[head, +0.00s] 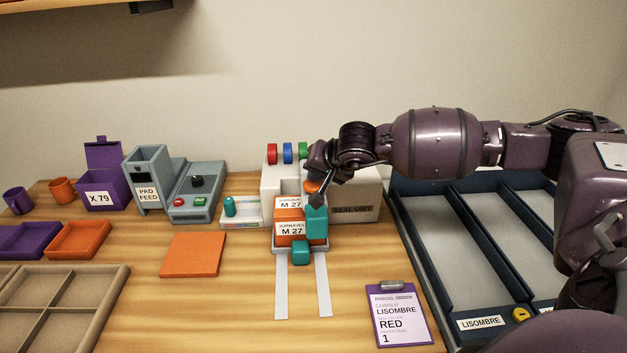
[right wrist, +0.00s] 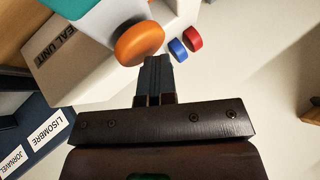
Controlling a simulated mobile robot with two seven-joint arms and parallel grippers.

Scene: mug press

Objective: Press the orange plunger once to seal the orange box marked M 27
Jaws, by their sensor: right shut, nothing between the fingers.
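The orange box (head: 288,230) marked M 27 sits on the carriage at the front of the white seal unit (head: 357,200). A teal part (head: 317,221) stands against its right side, and a teal handle (head: 301,253) is in front. The orange plunger (head: 311,186) is above and behind the box, mostly hidden by my right gripper (head: 317,198) in the head view. In the right wrist view the plunger (right wrist: 139,44) shows as a round orange knob. The shut, empty right fingers (right wrist: 155,68) are close beside it; I cannot tell whether they touch. My left gripper is out of view.
Red (head: 272,154), blue (head: 288,153) and green buttons top the unit. Left are the pad feed (head: 150,180), a control box (head: 194,193), an orange pad (head: 192,255) and purple X 79 box (head: 100,188). An order clipboard (head: 398,317) and blue Lisombre rack (head: 440,270) are right.

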